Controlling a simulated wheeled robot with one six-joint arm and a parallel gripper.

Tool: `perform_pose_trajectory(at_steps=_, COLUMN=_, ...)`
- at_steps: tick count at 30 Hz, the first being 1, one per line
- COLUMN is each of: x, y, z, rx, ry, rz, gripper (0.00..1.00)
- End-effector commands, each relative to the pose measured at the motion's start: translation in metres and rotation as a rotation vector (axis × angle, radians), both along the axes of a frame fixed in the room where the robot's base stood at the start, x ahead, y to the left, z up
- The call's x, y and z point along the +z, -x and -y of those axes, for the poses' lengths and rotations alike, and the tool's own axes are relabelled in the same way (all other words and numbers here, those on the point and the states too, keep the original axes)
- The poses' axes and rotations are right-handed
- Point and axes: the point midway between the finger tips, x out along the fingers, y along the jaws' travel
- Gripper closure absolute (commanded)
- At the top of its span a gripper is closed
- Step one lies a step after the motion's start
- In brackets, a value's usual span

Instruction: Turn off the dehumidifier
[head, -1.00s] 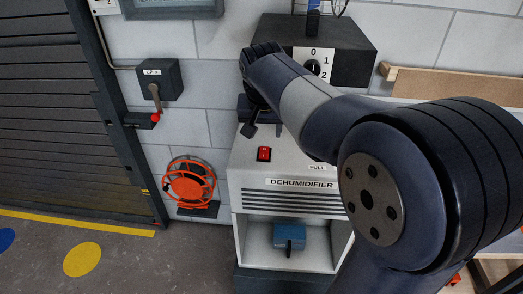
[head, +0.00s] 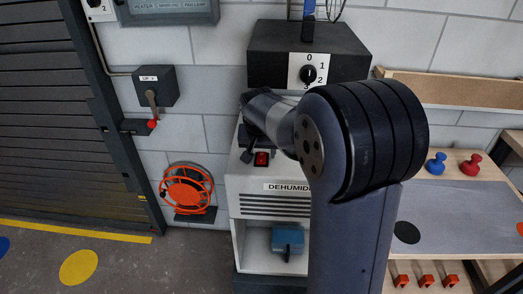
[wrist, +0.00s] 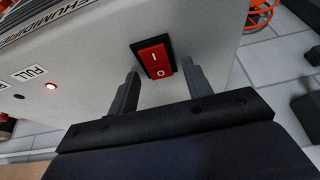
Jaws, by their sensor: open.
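The dehumidifier (head: 235,190) is a pale cabinet with a dark grille, standing against the wall; my arm covers its right part. Its red rocker switch (head: 262,159) sits on the top panel. In the wrist view the rocker switch (wrist: 154,58) is close up in a black frame, marked I and O. I cannot tell which half is pressed. In the head view my gripper (head: 248,146) is just beside the switch.
A black box with a numbered dial (head: 308,75) is above the dehumidifier. A lever box (head: 155,86) and an orange reel (head: 187,190) are on the wall to the left. A bench (head: 450,225) with knobs is at right. A blue object (head: 288,240) sits in the cabinet's lower opening.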

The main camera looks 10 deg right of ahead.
Motion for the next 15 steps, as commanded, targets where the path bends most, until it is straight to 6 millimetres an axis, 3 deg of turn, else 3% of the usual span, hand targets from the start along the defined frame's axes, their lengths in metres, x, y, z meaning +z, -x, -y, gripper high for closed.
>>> perform_pose_trajectory(at_steps=6, x=-0.0004, y=0.0, z=0.0001, rx=0.0, ry=0.0, rz=0.0, gripper=0.53)
perform_pose_trajectory(at_steps=15, x=-0.0002, y=0.0, z=0.0001, rx=0.0, ry=0.0, rz=0.0, gripper=0.76)
